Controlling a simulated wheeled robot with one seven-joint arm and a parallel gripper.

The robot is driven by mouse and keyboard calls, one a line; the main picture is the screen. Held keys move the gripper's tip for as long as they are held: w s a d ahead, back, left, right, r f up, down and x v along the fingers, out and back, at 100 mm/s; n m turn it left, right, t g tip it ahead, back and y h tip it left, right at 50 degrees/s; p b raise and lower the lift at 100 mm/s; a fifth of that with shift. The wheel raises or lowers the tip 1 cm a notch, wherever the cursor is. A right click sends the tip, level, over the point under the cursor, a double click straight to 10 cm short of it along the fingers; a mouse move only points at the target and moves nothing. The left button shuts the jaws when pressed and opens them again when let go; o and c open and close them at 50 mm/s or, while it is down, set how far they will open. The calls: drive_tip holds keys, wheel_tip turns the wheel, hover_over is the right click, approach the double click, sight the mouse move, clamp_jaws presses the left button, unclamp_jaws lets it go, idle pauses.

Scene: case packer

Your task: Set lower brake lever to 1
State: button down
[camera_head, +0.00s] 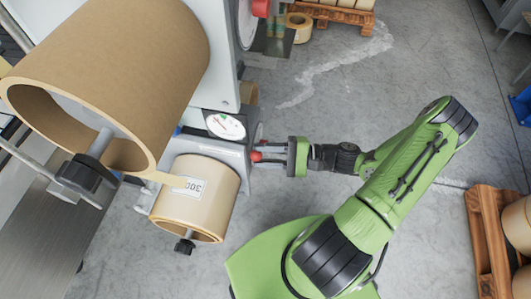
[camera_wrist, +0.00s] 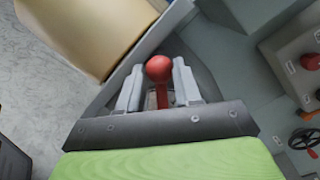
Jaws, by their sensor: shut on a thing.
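The lower brake lever has a red ball knob (camera_head: 256,156) and sits at the right side of the machine, just below a round dial. In the wrist view its red knob (camera_wrist: 159,68) and red stem stand between the two grey fingers. My gripper (camera_head: 270,155) reaches in from the right at the lever. It also shows in the wrist view (camera_wrist: 158,90), shut on the lever with the knob protruding past the fingers. The dial (camera_head: 226,127) has a white face with a red part; its marks are too small to read. The lever's setting cannot be read.
A large brown roll (camera_head: 135,50) and a smaller tan roll (camera_head: 210,190) hang on the machine left of my gripper. A red part (camera_head: 260,8) is higher up. A pallet with rolls (camera_head: 485,235) stands at the right. A control panel (camera_wrist: 303,65) is at right in the wrist view.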

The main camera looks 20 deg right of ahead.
drive_tip(key=w+r+m+p, duration=0.1)
drive_tip(key=p, duration=0.1)
drive_tip(key=w+d+r+m+p, duration=0.1)
drive_tip(key=m+p, duration=0.1)
drive_tip(key=shift+d+m+t, duration=0.25)
drive_tip(key=shift+m+t, duration=0.05)
drive_tip(key=c, duration=0.8)
unclamp_jaws()
drive_tip(key=shift+f, duration=0.1)
drive_tip(key=v, duration=1.5)
drive_tip(key=shift+s+d+f, duration=0.1)
drive_tip(key=shift+d+f, duration=0.1)
drive_tip(key=shift+d, duration=0.2)
